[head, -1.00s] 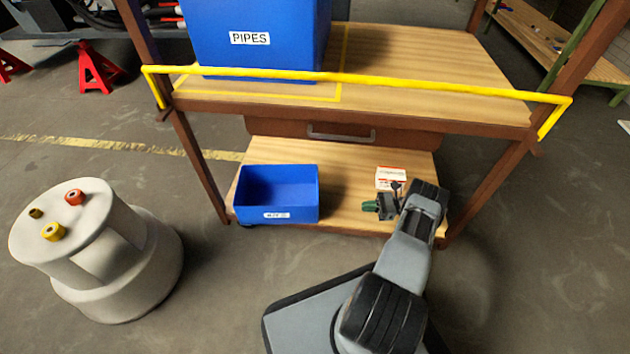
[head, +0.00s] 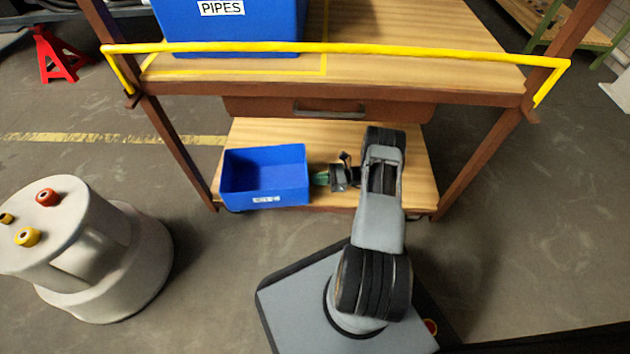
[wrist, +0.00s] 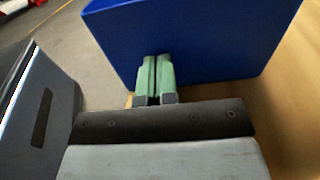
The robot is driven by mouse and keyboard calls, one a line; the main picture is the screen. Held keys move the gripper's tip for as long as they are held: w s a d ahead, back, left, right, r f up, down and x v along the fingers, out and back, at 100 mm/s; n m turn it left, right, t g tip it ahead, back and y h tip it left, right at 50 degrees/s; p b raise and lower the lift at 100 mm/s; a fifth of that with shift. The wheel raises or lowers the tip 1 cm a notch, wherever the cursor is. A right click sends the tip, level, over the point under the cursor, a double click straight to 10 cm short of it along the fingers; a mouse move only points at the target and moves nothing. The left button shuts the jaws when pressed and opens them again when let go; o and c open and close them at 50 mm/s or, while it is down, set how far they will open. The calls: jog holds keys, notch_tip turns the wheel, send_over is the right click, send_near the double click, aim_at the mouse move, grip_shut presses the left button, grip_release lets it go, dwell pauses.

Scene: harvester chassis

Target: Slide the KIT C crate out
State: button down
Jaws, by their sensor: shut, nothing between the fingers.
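The KIT C crate (head: 238,190) is a small open blue box on the left of the bench's lower shelf. Its front label is too small to read surely. It looks empty. My gripper (head: 320,179) is just right of the crate, with its green fingertips pointing left at the crate's right side. In the wrist view the two green fingers (wrist: 155,78) are shut together with nothing between them. Their tips are at the blue crate wall (wrist: 190,35); whether they touch it I cannot tell.
The wooden lower shelf (head: 285,135) has a drawer with a handle (head: 330,111) above it. A blue PIPES box (head: 230,35) stands on the upper top behind a yellow rail (head: 330,48). A grey step stool (head: 110,230) with small rolls stands at left. Floor in front of the crate is clear.

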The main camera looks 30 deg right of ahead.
jog(key=shift+x, duration=0.75)
jog(key=shift+a, duration=0.1)
jog(key=shift+x, duration=1.05)
jog(key=p+v, duration=0.1)
jog(key=v, duration=1.3)
